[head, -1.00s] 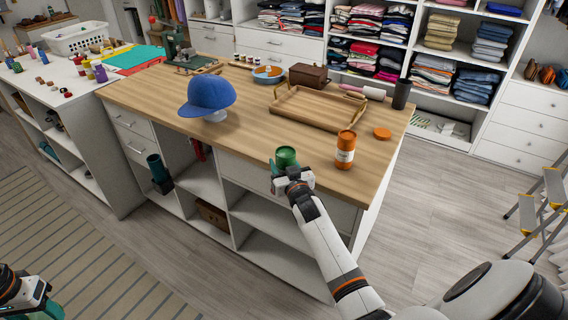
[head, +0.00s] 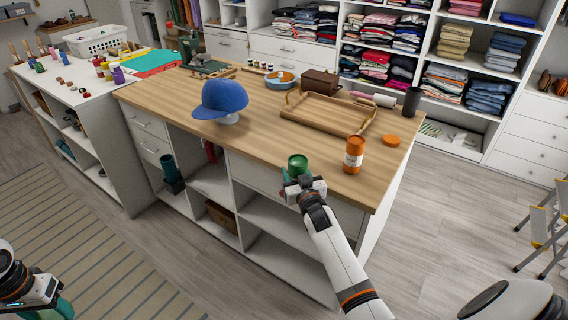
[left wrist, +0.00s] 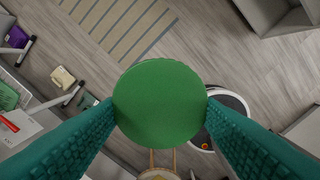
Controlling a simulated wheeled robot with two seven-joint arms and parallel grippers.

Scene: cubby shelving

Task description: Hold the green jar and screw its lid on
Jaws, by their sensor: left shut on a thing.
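The green jar (head: 297,164) stands near the front edge of the wooden worktop, with its round, darker top facing up. My right gripper (head: 290,179) is at the near side of the jar, at the edge of the worktop. Its fingers are mostly hidden, and I cannot tell whether they grip the jar. My left gripper (head: 57,306) is low at the left, above the floor and well away from the worktop. In the left wrist view its teal fingers are shut on a round green lid (left wrist: 160,103), seen face on.
An orange jar (head: 354,154) stands right of the green jar, with an orange lid (head: 391,139) behind it. A wooden tray (head: 325,115) and a blue cap (head: 220,97) are farther back. The worktop (head: 255,135) is clear between the cap and the green jar.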

